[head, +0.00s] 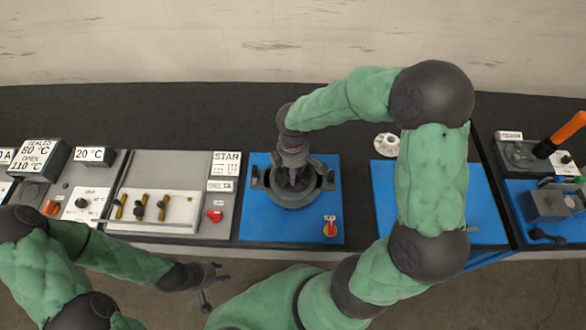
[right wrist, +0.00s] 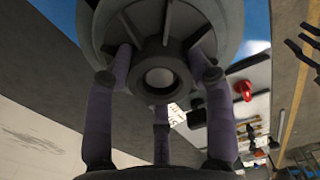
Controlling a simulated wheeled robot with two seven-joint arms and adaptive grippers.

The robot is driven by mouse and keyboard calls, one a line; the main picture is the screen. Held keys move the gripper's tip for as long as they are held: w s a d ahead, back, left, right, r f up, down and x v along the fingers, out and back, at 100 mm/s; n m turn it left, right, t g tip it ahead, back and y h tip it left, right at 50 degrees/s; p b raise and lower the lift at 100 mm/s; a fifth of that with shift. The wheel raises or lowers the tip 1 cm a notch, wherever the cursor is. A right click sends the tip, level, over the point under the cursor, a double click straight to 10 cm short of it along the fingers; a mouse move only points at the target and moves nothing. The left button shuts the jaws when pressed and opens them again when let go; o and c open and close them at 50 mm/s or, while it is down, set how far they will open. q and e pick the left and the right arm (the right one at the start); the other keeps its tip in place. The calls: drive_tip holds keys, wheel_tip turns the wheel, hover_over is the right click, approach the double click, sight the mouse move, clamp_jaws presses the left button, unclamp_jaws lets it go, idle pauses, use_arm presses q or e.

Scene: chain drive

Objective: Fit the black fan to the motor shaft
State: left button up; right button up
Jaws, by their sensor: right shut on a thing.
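The motor (head: 290,200) is a dark grey round body with side lugs on a blue mat. My right gripper (head: 291,178) points down over its middle, in the head view. In the right wrist view, my right gripper (right wrist: 160,105) is shut, with its fingers around the hub of the black fan (right wrist: 158,50), which looks dark grey here. A pale round end, perhaps the motor shaft, shows inside the hub's bore. I cannot tell how deep the shaft sits. My left gripper (head: 213,285) is open and empty near the table's front edge, away from the motor.
A white round part (head: 386,141) lies behind the right-hand blue mat (head: 385,178). A panel with several brass links (head: 155,212) is to the left. My right arm crosses the right-hand mat.

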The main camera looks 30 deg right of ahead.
drive_tip(key=shift+f, duration=0.25)
drive_tip(key=o, duration=1.4)
drive_tip(key=shift+r, duration=0.1)
wheel_tip(320, 180, up, 12)
